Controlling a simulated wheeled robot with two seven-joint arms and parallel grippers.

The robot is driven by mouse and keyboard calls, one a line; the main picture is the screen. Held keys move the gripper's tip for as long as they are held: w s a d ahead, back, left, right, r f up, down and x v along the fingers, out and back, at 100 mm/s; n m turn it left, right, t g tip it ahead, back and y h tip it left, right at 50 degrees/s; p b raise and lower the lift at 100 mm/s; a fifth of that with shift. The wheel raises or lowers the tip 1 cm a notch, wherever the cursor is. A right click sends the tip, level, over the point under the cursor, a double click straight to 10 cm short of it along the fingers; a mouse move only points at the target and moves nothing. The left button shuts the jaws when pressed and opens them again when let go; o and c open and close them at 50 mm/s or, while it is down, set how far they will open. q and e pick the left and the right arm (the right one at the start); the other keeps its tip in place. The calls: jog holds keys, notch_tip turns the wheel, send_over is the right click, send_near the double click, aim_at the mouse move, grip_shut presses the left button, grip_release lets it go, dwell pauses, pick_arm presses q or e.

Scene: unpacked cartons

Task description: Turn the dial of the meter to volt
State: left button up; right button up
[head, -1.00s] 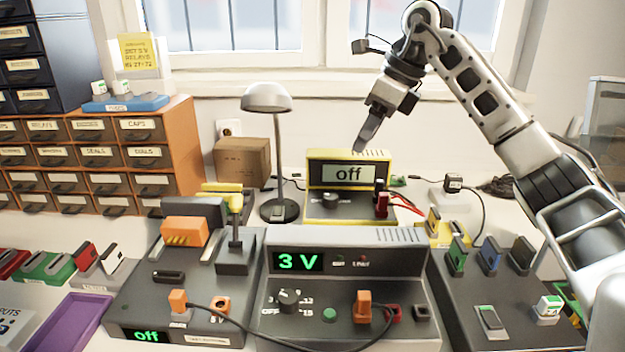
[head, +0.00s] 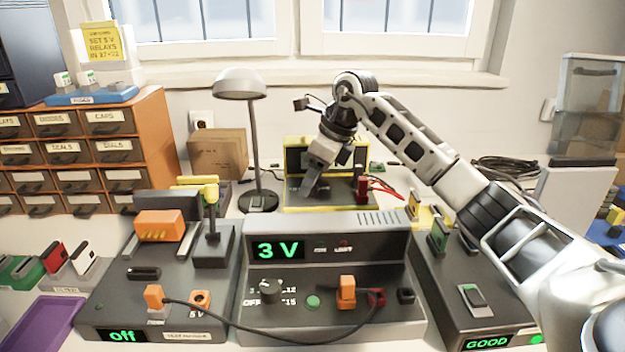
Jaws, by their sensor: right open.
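The meter (head: 345,207) is the yellow-framed device with a dark front panel at the back of the bench. Its screen is mostly covered by my right gripper, so its reading cannot be made out. My right gripper (head: 310,189) is open, pointing down at the left part of the meter's panel, where the dial is. The fingers largely hide the dial, and I cannot tell whether they touch it or which way it points. A red plug (head: 361,189) with red leads sits at the panel's right. My left gripper is not in view.
A power supply (head: 385,245) showing 3 V, with its own knob (head: 268,290), stands in front of the meter. A grey lamp (head: 240,85) and a cardboard box (head: 217,152) stand left of the meter. A dark unit reading GOOD (head: 487,342) lies under my right arm.

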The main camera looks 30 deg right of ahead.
jog(key=shift+w+f, duration=0.1)
jog(key=shift+f, duration=0.2)
jog(key=c, duration=1)
